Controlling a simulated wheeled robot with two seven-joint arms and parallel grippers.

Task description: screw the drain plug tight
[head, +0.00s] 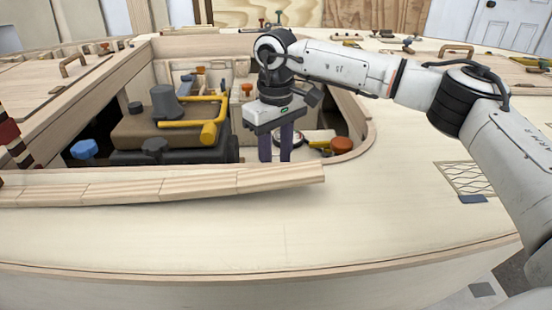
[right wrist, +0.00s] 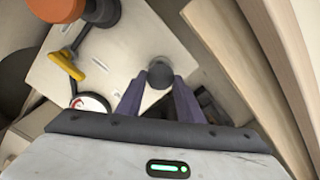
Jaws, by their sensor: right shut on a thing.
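My right gripper (head: 275,150) reaches down into the open hatch in the deck, its two dark purple fingers pointing downward. In the right wrist view the fingertips (right wrist: 158,82) are closed on the sides of a dark grey round knob, which appears to be the drain plug (right wrist: 158,73). The plug stands out from a pale panel (right wrist: 120,50). In the head view I cannot make out the plug, and the fingertips are low in the hatch. My left gripper is in neither view.
A yellow lever (right wrist: 66,66), a round gauge (right wrist: 92,103) and an orange knob (right wrist: 95,12) sit close to the fingers. A dark engine block with a yellow pipe (head: 205,125) fills the hatch's left part. The wooden hatch rim (head: 368,135) surrounds the opening.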

